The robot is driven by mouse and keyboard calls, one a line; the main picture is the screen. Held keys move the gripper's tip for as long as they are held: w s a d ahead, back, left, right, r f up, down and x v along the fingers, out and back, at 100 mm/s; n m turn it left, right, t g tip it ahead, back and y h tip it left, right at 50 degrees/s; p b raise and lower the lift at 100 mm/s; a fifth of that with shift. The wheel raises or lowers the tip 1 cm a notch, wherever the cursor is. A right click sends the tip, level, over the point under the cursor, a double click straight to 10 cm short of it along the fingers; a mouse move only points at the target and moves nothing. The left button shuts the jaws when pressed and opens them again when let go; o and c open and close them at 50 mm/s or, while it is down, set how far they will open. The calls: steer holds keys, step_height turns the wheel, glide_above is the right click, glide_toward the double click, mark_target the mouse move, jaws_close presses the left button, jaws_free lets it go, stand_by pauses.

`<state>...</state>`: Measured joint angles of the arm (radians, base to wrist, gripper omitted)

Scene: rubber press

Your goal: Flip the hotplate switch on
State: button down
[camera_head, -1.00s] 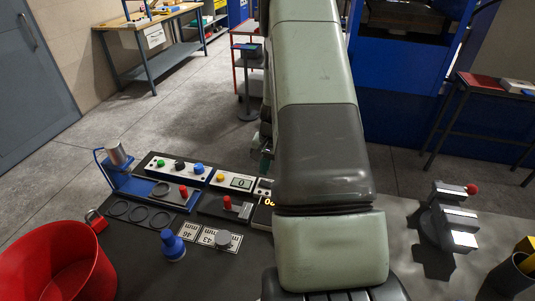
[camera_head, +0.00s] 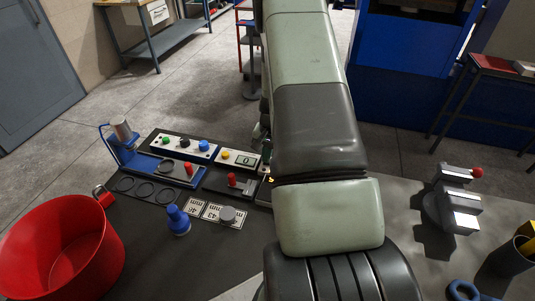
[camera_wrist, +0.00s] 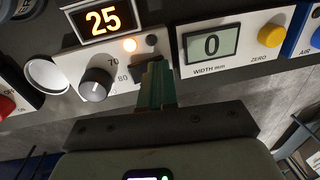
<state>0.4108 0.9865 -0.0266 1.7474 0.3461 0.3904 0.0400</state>
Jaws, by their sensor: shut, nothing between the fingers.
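A dark switch-like block (camera_wrist: 146,72) sits at the panel's right end, partly covered by my fingers. My gripper (camera_wrist: 155,72) is shut and empty, its greenish fingertips at or just over this block; contact cannot be told. In the head view my gripper (camera_head: 266,150) is at the right end of the panels, and my arm hides most of the hotplate.
A width gauge (camera_wrist: 212,45) reading 0 with a yellow button (camera_wrist: 271,35) stands right of my fingers. In the head view, a red bin (camera_head: 60,250), a blue-handled tool (camera_head: 178,220) and label cards (camera_head: 215,212) lie left of my arm. A clamp (camera_head: 455,205) stands to the right.

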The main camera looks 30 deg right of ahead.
steer(key=shift+s+d, duration=0.1)
steer(key=shift+s, duration=0.05)
steer(key=shift+s+d+r, duration=0.15)
steer(key=shift+s+d, duration=0.3)
steer(key=shift+s, duration=0.05)
step_height(320, 180, up, 14)
steer(key=w+a, duration=0.1)
steer(key=shift+w+a, duration=0.2)
steer(key=shift+w, duration=0.05)
stand_by(0.4)
stand_by(0.3)
